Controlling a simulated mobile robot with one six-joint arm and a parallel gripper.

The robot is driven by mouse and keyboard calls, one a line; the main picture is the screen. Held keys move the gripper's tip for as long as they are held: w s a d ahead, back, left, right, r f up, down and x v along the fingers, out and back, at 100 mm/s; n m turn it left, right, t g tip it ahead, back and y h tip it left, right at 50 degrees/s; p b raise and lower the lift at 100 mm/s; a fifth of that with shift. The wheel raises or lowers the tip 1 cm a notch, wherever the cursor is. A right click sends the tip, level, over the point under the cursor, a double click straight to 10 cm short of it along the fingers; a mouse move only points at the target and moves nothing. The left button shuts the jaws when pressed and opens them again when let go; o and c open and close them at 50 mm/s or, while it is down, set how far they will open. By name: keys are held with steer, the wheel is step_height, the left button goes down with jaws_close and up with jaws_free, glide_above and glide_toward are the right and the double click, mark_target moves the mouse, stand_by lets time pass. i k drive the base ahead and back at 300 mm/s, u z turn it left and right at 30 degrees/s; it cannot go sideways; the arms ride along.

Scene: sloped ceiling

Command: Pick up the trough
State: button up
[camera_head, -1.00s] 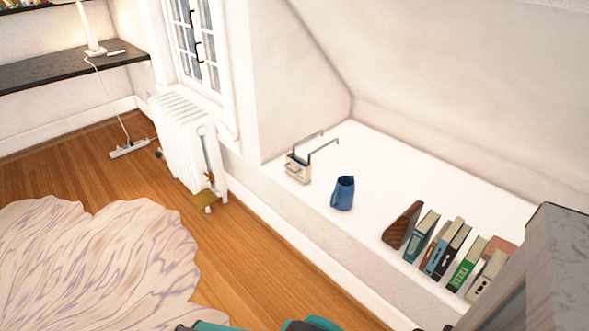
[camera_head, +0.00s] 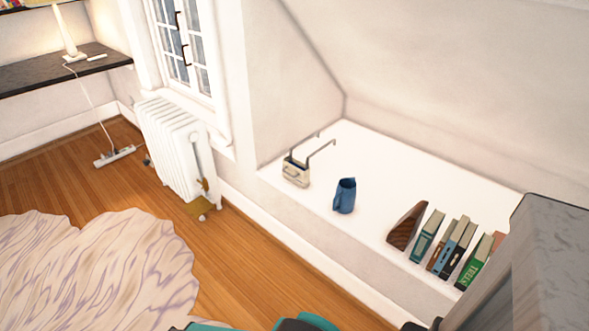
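No thing in view is plainly a trough. A small cream box with thin dark handles or rails (camera_head: 296,175) sits at the left end of the white ledge (camera_head: 400,170). A dark brown wooden wedge-shaped piece (camera_head: 406,226) stands on the ledge beside the books. I cannot tell which of them, if either, is the trough. A blue pitcher (camera_head: 345,196) stands upright between them. My gripper is not in view; only teal and dark parts of my own body show at the bottom edge.
Several upright books (camera_head: 448,248) stand at the ledge's right. A grey block-like shape (camera_head: 545,260) covers the lower right corner. A white radiator (camera_head: 172,148) stands under the window. A pale rug (camera_head: 95,265) lies on the wooden floor (camera_head: 235,270). The ledge's back is clear.

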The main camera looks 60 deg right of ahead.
mark_target(296, 172)
steer(key=i, duration=2.5)
steer(key=u, duration=0.7)
steer(key=k, duration=0.15)
steer(key=z, duration=3.45)
